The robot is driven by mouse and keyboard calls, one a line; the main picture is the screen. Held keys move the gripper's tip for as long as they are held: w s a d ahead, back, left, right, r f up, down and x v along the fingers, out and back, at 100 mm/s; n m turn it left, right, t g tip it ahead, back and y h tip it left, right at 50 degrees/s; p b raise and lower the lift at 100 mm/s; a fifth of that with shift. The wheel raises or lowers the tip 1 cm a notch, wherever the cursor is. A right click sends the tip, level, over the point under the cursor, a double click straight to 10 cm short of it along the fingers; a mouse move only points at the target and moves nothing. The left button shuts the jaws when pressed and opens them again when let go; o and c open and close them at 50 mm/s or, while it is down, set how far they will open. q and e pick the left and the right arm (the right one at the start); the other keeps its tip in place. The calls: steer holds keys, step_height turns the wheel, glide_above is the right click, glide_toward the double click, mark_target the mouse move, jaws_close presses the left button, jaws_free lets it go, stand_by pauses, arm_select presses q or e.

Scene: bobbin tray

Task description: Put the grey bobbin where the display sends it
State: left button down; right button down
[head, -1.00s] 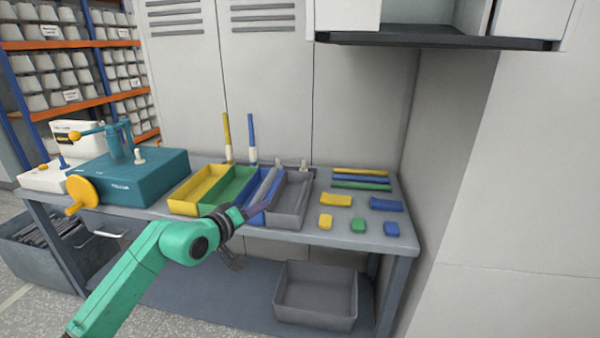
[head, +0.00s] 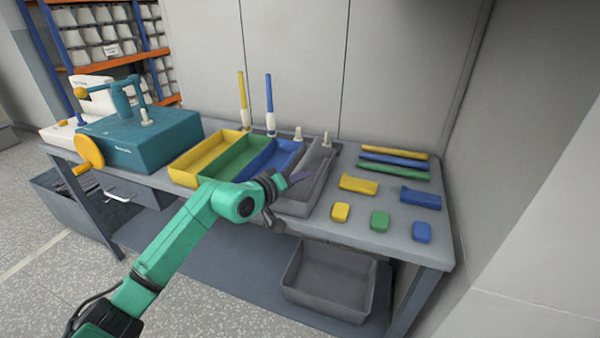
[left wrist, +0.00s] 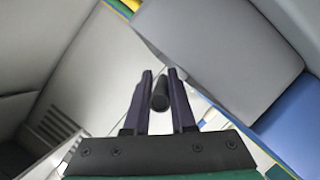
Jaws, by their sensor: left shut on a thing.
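In the left wrist view, the fingers (left wrist: 160,88) are closed around a dark grey cylinder, which I take as the grey bobbin (left wrist: 160,92). It is seen nearly end-on, so its length is hard to judge. To the left, the tray has yellow (head: 190,172), green (head: 215,178) and blue (head: 262,172) compartments. No readable display shows. My right gripper is out of view.
A teal machine (head: 140,140) with a yellow crank stands at the left. Yellow (head: 241,95) and blue (head: 268,95) rods stand behind the tray. Coloured strips and blocks (head: 380,221) lie to the right. A grey bin (head: 330,283) sits below. A wall bounds the right.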

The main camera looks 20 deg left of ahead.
arm_select(q)
steer(key=shift+s, duration=0.1)
steer(key=c, duration=0.7)
jaws_free()
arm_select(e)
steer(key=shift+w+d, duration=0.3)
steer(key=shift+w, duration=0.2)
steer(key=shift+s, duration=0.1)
arm_select(q)
steer(key=shift+s+a, duration=0.2)
steer(key=shift+b+v, duration=3.95)
steer(key=shift+v, duration=7.1)
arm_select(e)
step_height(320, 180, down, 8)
